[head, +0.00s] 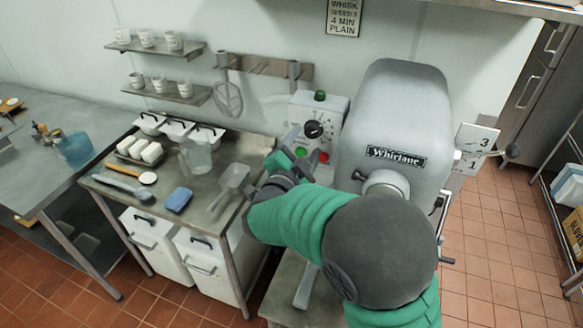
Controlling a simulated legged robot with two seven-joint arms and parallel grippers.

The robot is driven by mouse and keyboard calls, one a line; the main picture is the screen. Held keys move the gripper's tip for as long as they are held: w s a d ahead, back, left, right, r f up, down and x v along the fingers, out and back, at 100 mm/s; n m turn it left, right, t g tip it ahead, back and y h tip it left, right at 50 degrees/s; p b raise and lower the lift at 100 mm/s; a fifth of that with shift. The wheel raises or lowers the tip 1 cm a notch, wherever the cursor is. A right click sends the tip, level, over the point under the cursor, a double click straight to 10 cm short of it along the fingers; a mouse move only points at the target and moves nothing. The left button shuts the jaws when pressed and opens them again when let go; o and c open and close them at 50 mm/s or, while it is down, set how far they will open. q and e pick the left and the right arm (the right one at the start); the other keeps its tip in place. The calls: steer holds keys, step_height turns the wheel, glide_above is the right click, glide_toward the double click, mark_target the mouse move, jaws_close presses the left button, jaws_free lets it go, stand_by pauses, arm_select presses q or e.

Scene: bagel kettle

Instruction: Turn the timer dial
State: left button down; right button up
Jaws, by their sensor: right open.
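The timer dial (313,129) is a black round knob with a light pointer mark on a pale control box (336,108) at the left side of the grey Whirlane mixer (395,120). A green button (300,152) and a red button (323,157) sit below the dial. A dark green knob (320,95) stands on top of the box. My right gripper (291,152) is in front of the box, just below and left of the dial. Its fingers are apart and nothing shows between them. It partly covers the lower box. My left gripper is not in view.
A steel table (215,208) left of the mixer holds a scoop (231,183), a blue sponge (178,199), a clear jug (196,157) and white containers. A sign (344,17) hangs above.

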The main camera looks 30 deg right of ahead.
steer(key=b+v, duration=0.2)
steer(key=v, duration=1)
steer(key=shift+a, duration=0.3)
steer(key=shift+s+f, duration=0.1)
